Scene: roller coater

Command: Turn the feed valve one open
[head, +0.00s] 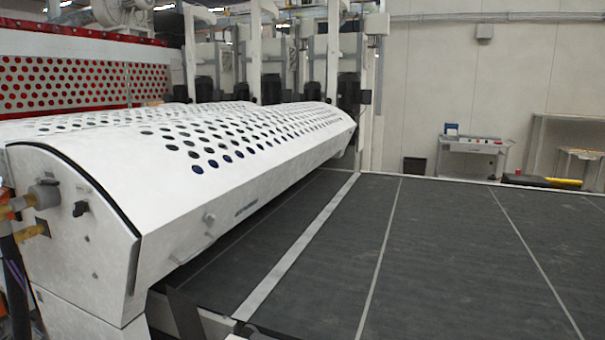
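The roller coater's white perforated cover (270,172) runs from the near left toward the back. On its near end panel (75,250), at the left edge of the head view, sit a grey round fitting (44,195) with a brass-coloured pipe part (17,206), a lower brass-coloured fitting (31,233) and a small black knob (81,208). I cannot tell which of these, if any, is feed valve one, or whether it is open. The left picture edge cuts off part of the piping. My gripper is not in view.
A dark flat conveyor bed (430,250) with light seams fills the right and front. A workbench (474,146) and a dark bin (414,166) stand by the far wall.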

